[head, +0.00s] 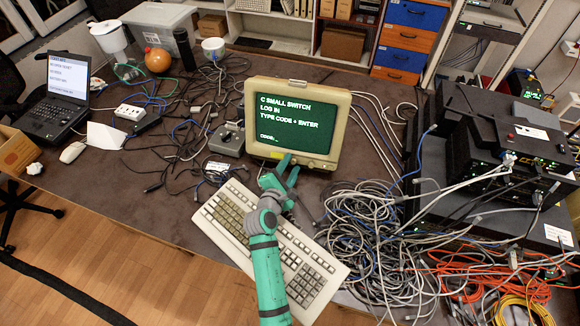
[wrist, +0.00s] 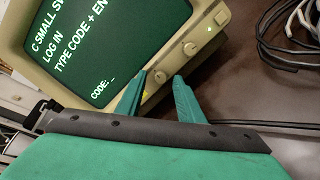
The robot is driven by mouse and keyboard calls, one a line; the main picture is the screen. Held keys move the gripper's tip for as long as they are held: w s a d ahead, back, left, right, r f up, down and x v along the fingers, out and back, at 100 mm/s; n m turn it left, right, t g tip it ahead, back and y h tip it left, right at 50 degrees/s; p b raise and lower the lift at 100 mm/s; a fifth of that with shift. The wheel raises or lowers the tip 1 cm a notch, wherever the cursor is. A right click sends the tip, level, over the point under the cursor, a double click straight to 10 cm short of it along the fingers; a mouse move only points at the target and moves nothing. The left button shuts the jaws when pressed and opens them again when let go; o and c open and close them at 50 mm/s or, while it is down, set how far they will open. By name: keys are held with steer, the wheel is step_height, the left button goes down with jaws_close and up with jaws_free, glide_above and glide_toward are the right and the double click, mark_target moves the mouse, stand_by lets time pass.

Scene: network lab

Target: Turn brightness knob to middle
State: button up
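The beige monitor (head: 345,120) stands on the table with a lit green screen asking for a code. Small knobs sit along its lower front bezel; in the wrist view one round knob (wrist: 190,48) shows clearly, up and to the right of my fingertips. I cannot read which knob is for brightness, nor its setting. My green gripper (head: 290,165) is just in front of the lower bezel. In the wrist view my gripper (wrist: 160,76) has its two fingers apart, with nothing held between them. Whether a fingertip touches the bezel is unclear.
A beige keyboard (head: 228,218) lies under my arm in front of the monitor. A large cable tangle (head: 365,235) and black network gear (head: 505,140) fill the right side. A grey box (head: 228,139) stands left of the monitor. A laptop (head: 62,95) is at far left.

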steer(key=v, duration=1)
steer(key=shift+s+a, duration=0.2)
steer(key=shift+s, duration=0.2)
